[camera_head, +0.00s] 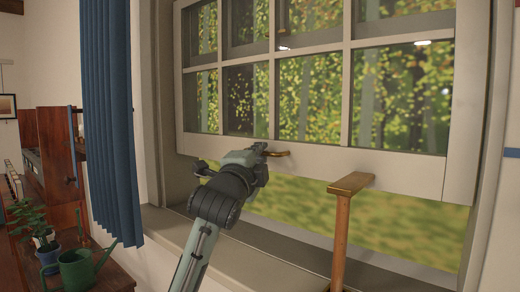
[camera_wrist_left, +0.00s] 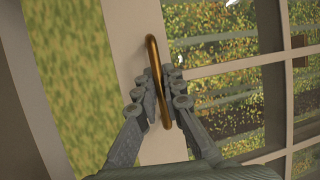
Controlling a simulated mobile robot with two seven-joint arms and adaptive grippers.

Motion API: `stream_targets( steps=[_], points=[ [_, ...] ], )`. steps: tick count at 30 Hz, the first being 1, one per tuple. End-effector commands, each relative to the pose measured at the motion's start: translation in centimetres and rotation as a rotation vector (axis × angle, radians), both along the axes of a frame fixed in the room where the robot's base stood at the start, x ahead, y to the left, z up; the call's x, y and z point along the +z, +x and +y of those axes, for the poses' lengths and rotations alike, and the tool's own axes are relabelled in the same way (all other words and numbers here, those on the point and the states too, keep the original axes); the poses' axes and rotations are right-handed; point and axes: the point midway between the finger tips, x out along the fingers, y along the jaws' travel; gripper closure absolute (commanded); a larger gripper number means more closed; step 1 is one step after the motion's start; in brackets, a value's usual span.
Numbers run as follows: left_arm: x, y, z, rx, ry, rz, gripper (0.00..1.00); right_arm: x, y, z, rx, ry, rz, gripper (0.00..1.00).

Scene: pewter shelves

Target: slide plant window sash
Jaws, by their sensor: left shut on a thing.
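The window sash (camera_head: 400,165) is a white frame with several panes. It stands raised, with an open gap below its bottom rail showing blurred greenery. My left gripper (camera_head: 262,152) is at the bottom rail, shut on a brass handle (camera_head: 280,154). In the left wrist view, the fingers (camera_wrist_left: 160,92) close around the curved brass bar (camera_wrist_left: 153,55), and the sash rail (camera_wrist_left: 133,30) is behind it. A potted plant (camera_head: 32,222) stands at the lower left, away from the window. My right gripper is not in view.
A blue curtain (camera_head: 110,120) hangs left of the window. A green watering can (camera_head: 78,270) stands by the plant. The sill (camera_head: 215,245) looks clear left of the post.

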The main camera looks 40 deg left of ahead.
Motion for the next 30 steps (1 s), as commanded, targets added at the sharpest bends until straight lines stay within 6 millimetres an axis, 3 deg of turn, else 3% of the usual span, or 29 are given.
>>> stream_targets(
  steps=[2,3,9,19,30],
  points=[
    [0.4,-0.1,0.1,0.001,0.002,-0.01,1.0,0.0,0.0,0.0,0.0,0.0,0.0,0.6],
    [0.5,-0.1,0.1,0.001,0.002,-0.011,0.91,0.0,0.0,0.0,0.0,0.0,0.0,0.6],
    [0.4,-0.1,0.1,0.001,0.002,-0.009,0.7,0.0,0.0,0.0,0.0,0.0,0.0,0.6],
    [0.2,-0.6,-0.1,0.001,0.003,-0.007,0.7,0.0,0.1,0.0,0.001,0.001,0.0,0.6],
    [-0.8,-5.8,-1.9,0.001,0.003,-0.006,0.7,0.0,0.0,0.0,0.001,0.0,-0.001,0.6]
  ],
)
